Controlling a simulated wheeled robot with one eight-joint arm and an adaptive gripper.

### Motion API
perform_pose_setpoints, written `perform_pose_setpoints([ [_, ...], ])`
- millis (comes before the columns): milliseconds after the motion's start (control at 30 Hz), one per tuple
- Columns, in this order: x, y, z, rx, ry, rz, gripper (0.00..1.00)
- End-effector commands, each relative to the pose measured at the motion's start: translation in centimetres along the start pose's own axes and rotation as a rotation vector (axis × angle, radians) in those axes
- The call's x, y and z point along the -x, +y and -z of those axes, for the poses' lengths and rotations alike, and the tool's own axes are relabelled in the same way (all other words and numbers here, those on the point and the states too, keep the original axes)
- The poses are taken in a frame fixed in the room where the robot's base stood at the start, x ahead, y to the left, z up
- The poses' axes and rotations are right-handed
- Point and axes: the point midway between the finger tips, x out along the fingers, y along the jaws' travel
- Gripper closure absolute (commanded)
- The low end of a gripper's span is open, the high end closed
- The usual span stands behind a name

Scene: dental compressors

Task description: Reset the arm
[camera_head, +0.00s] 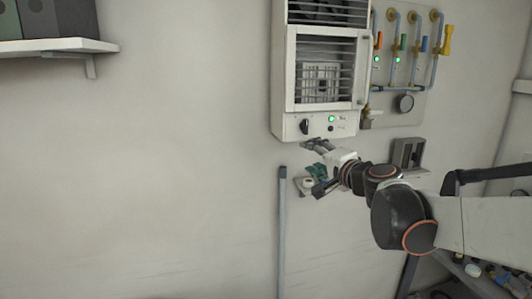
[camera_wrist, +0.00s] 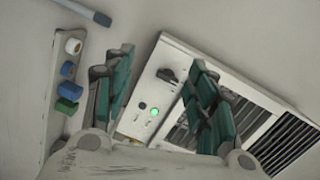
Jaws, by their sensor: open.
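My gripper (camera_head: 314,167) is in front of the wall, just below the white wall unit (camera_head: 318,70). It is open and empty, and its two green-padded fingers show apart in the wrist view (camera_wrist: 160,90). Between the fingers I see the unit's lower panel, with a dark knob (camera_wrist: 166,75) and a lit green light (camera_wrist: 154,112). In the head view the same panel has a black knob (camera_head: 304,126) and a green light (camera_head: 331,119). My arm reaches in from the right.
A small shelf (camera_wrist: 50,110) beside the gripper holds a white roll and blue and green items. A grey vertical pole (camera_head: 282,230) stands left of the gripper. Pipes with coloured valves and a gauge (camera_head: 404,103) are at right. The wall at left is clear below a shelf (camera_head: 60,45).

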Motion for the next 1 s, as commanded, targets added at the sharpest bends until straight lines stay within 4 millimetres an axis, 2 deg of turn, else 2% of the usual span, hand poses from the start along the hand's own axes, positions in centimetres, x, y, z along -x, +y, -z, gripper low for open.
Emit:
perform_pose_setpoints([
  [33,1.5,2.2,-2.5,0.074,-0.041,-0.033,0.48],
  [200,6.7,8.1,-8.8,0.332,-0.177,-0.169,0.48],
  [267,8.7,10.5,-10.7,0.420,-0.223,-0.221,0.48],
  [433,15.0,18.6,-14.7,0.662,-0.343,-0.387,0.48],
  [600,21.4,26.9,-16.5,0.882,-0.440,-0.567,0.48],
  [700,24.4,30.5,-16.7,0.980,-0.478,-0.657,0.48],
  [833,27.0,33.4,-16.5,1.062,-0.505,-0.738,0.48],
  [1000,28.0,34.3,-16.3,1.094,-0.515,-0.772,0.48],
])
